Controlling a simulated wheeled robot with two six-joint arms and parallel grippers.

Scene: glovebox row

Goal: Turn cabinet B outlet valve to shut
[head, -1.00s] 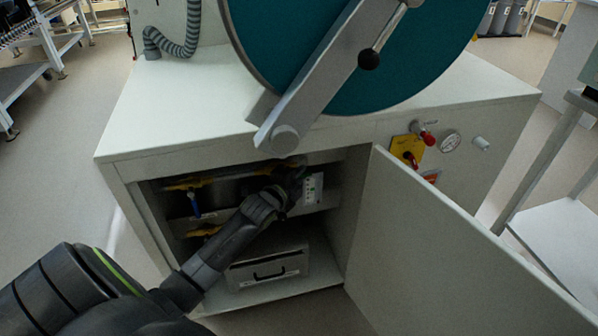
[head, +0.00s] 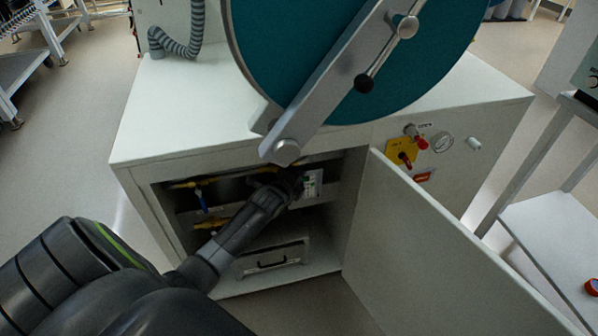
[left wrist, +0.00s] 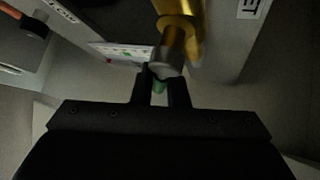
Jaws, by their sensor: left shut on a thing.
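My left gripper (head: 290,182) reaches into the open cabinet under the teal round door. In the head view my own wrist hides this valve. I cannot read a label naming the held valve. My right gripper is not in view.
The cabinet door (head: 440,240) stands open to the right of my arm. A drawer-like box (head: 273,257) sits on the cabinet floor below my forearm. A white label (head: 313,182) is on the back wall beside my gripper. A yellow-plated red switch (head: 404,155) is outside.

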